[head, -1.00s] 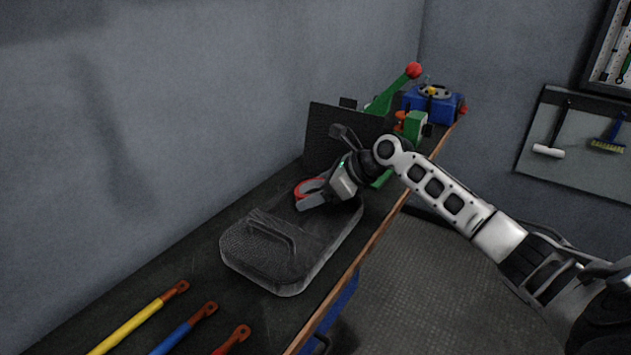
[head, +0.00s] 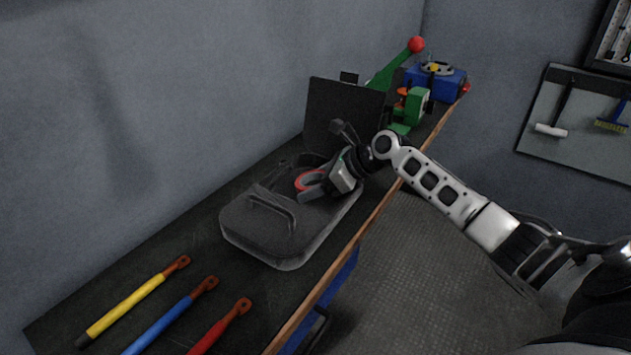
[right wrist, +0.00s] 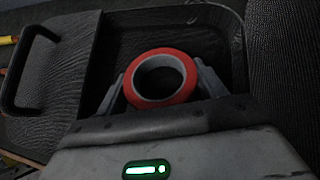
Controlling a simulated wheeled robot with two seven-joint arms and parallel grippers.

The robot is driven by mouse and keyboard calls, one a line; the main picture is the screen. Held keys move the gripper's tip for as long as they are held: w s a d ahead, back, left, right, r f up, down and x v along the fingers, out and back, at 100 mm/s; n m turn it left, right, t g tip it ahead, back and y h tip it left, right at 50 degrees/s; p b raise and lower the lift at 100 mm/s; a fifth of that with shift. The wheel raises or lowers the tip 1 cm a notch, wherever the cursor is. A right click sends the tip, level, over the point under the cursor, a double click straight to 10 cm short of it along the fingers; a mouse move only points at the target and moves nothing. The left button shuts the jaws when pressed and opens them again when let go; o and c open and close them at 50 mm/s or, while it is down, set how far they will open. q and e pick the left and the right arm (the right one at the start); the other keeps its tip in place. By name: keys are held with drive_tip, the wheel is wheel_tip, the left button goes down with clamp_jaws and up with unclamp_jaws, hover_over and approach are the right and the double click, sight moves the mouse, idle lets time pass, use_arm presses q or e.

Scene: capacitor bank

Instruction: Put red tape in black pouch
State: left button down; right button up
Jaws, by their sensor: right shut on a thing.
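The red tape (head: 309,181) is a red roll with a grey inner ring. My right gripper (head: 311,190) is shut on it. In the right wrist view the tape (right wrist: 161,79) sits between the two fingers of the gripper (right wrist: 160,88). The black pouch (head: 262,232) lies on the bench, with a handle on its near part and an open far part. In the right wrist view the tape is over the dark opening of the pouch (right wrist: 66,60). I cannot tell whether it touches the bottom. My left gripper is not in view.
Yellow (head: 130,305), blue (head: 175,318) and red (head: 222,327) handled rods lie at the near end of the bench (head: 205,235). A dark upright panel (head: 343,110) stands behind the pouch. Green and blue equipment (head: 436,82) stands at the far end.

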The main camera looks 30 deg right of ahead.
drive_tip(key=o, duration=1)
drive_tip(key=shift+o, duration=0.2)
use_arm(q)
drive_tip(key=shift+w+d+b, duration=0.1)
drive_tip(key=shift+b, duration=0.35)
use_arm(e)
drive_tip(key=v, duration=1.6)
